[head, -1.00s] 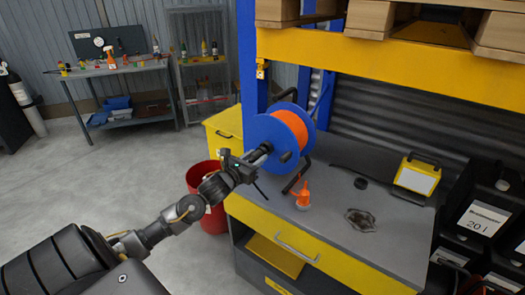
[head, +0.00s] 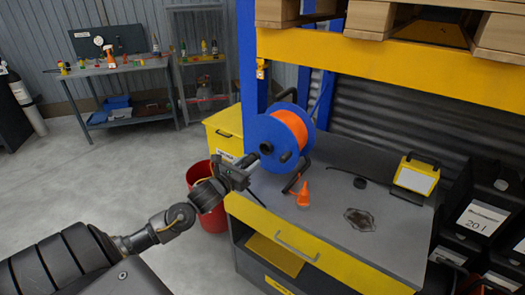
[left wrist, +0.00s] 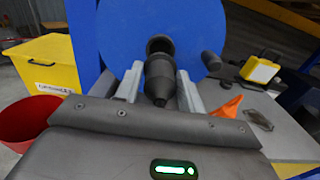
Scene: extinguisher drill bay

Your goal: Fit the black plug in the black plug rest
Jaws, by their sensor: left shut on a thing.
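The black plug (left wrist: 160,78) is held between the two grey fingers of my left gripper (left wrist: 160,88) in the left wrist view. Its tapered tail points toward the camera. The black plug rest (left wrist: 160,45) is a dark round cup on the face of the blue reel, just beyond the plug. In the head view the rest (head: 266,147) sticks out from the reel's left side. The plug hides part of the rest's opening in the wrist view. My right gripper is not in view.
The blue reel (head: 270,130) with orange cable stands on the grey bench (head: 325,210). A dark knob (left wrist: 211,62) sticks out right of the rest. An orange funnel-like item (head: 303,196) and a yellow lamp-like box (head: 416,174) are on the bench. A red bin (head: 206,222) stands below.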

